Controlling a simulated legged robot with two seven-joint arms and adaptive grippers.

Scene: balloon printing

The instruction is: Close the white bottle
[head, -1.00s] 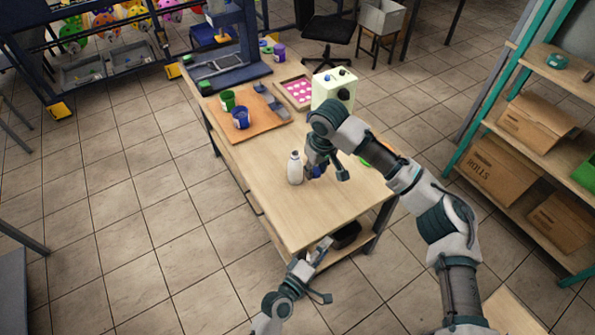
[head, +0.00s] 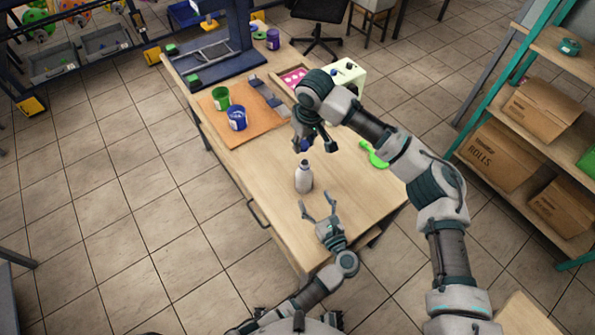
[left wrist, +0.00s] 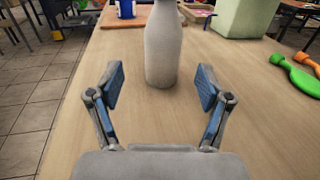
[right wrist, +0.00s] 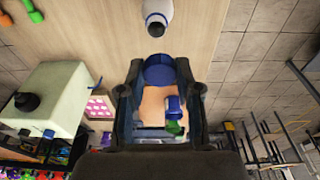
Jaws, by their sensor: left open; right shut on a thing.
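The white bottle (head: 304,178) stands upright on the wooden table (head: 262,185). It also shows in the left wrist view (left wrist: 163,45) and at the top of the right wrist view (right wrist: 158,10), where its neck looks dark. My left gripper (head: 318,204) is open in front of the bottle, its fingers spread and pointing at it; nothing is between them. My right gripper (head: 315,149) is above and behind the bottle, shut on a blue cap (right wrist: 160,69). The cap is apart from the bottle's neck. In the head view the cap is mostly hidden by the fingers.
A blue cup (head: 237,118) and a green cup (head: 221,98) stand on an orange-brown board (head: 262,128). A pale green box (head: 348,74) stands behind my right arm. A green tool (head: 374,154) lies at the table's right. The table left of the bottle is clear.

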